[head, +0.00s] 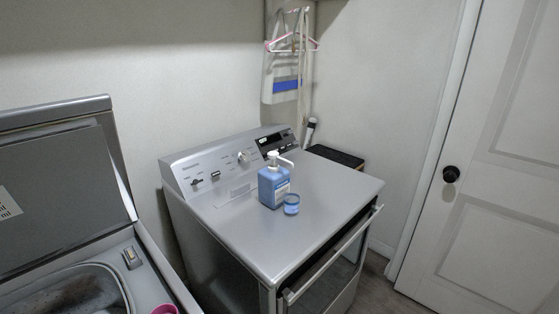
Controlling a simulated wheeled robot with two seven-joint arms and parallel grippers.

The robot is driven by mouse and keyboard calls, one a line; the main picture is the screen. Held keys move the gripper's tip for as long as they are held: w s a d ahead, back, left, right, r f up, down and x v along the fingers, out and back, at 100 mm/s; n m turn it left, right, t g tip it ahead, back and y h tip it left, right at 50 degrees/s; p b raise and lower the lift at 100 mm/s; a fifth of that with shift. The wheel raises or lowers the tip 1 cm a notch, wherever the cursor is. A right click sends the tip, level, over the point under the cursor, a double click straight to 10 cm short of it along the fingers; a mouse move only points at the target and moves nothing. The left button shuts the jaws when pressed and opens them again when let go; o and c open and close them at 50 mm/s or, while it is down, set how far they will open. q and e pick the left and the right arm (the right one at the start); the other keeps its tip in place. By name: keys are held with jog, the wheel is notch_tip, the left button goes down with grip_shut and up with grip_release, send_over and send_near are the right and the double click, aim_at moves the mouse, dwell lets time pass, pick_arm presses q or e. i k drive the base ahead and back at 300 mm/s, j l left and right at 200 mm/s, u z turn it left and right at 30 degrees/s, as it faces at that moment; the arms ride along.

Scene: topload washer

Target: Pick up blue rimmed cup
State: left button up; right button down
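The blue rimmed cup (291,204) is a small bluish cup standing upright on the grey top of the dryer-like machine (325,187). It is just in front and to the right of a blue pump bottle (272,187) with a white pump head. The cup and bottle overlap in the picture, so I cannot tell whether they touch. Neither of my grippers shows in the head view.
An open topload washer (60,180) stands at the left, with a pink item (165,309) at its edge. A control panel (225,160) rises behind the machine top. A white door (500,170) is at the right. The machine top around the cup is mostly clear.

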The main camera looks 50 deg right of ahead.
aim_at(291, 201)
jog(key=z, duration=1.7)
jog(key=u, duration=2.85)
jog(key=z, duration=2.85)
jog(key=i+l+u, duration=0.1)
jog(key=l, duration=0.35)
jog(key=i+l+u, duration=0.1)
jog(key=l, duration=0.35)
jog(key=i, duration=0.05)
